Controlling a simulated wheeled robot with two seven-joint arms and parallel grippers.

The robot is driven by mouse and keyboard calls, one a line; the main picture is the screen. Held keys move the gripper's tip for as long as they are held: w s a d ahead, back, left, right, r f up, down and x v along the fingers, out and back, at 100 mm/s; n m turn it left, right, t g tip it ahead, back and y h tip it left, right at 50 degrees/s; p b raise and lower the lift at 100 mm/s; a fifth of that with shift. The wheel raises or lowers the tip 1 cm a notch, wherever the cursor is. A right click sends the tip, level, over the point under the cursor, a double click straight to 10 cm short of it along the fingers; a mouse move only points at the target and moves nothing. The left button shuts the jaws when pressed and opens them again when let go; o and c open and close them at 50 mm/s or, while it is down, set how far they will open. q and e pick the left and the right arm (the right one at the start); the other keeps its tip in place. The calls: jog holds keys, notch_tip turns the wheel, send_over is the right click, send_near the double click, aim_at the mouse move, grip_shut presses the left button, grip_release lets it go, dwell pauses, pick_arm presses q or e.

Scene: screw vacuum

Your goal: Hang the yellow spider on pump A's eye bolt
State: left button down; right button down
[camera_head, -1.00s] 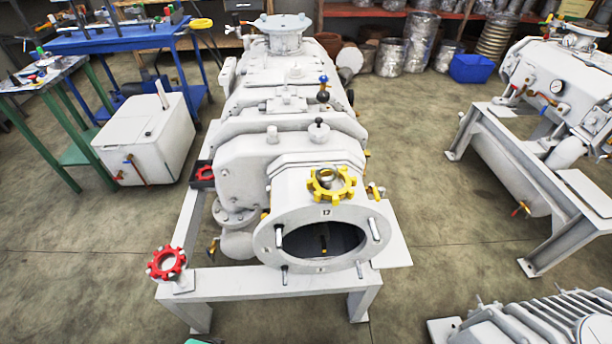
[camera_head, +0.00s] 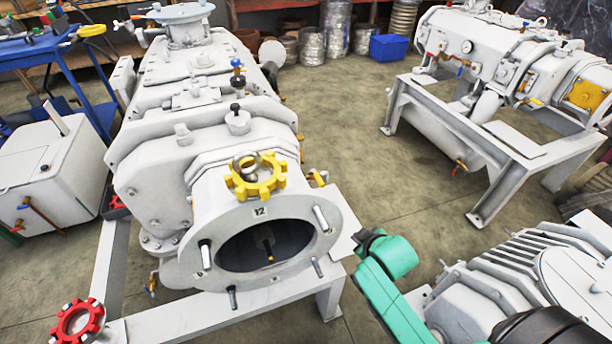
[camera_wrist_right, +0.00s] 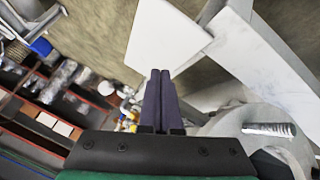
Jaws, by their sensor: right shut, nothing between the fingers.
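The yellow spider (camera_head: 257,180), a toothed ring, sits on top of the front end of the near white pump (camera_head: 225,205). The steel eye bolt (camera_head: 245,163) shows at the spider's centre, and the spider appears to be around it. The exact seating underneath is hidden. No mark tells me whether this pump is pump A. My right gripper (camera_head: 368,240) is low to the right of the pump's round flange, apart from the spider. In the right wrist view its fingers (camera_wrist_right: 160,88) are together and empty. My left gripper is out of view.
A red spider (camera_head: 78,322) is on the frame at front left. A ribbed grey machine (camera_head: 510,280) stands at right, close to my right arm. Another pump on a stand (camera_head: 490,60) is behind it. Open floor (camera_head: 390,170) lies between.

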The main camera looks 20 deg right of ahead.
jog(key=w+r+n+t+y, duration=0.2)
jog(key=w+r+n+t, duration=0.25)
jog(key=r, duration=0.35)
jog(key=w+a+r+n+t+y, duration=0.1)
jog(key=w+r+n+t+y, duration=0.2)
jog(key=r+n, duration=0.35)
jog(key=w+r+n+t+y, duration=0.2)
jog(key=w+r+n+t, duration=0.1)
jog(key=w+r+n, duration=0.4)
jog(key=s+a+r+n+g+y, duration=0.1)
jog(key=s+r+n+g+y, duration=0.25)
jog(key=n+y, duration=0.45)
jog(key=s+a+r+n+g+y, duration=0.25)
jog(key=r+n+g+y, duration=0.2)
jog(key=n, duration=0.65)
jog(key=s+d+n+g, duration=0.4)
jog(key=s+n+g, duration=0.5)
jog(key=n+g, duration=0.15)
jog(key=shift+t+h, duration=0.35)
jog(key=shift+t, duration=0.15)
jog(key=a+p, duration=0.1)
jog(key=a, duration=0.3)
jog(key=a+p, duration=0.1)
jog(key=a, duration=0.4)
jog(key=w+a+p, duration=0.1)
jog(key=a+p, duration=0.1)
jog(key=a, duration=0.2)
jog(key=shift+w+a, duration=0.1)
jog(key=shift+a, duration=0.3)
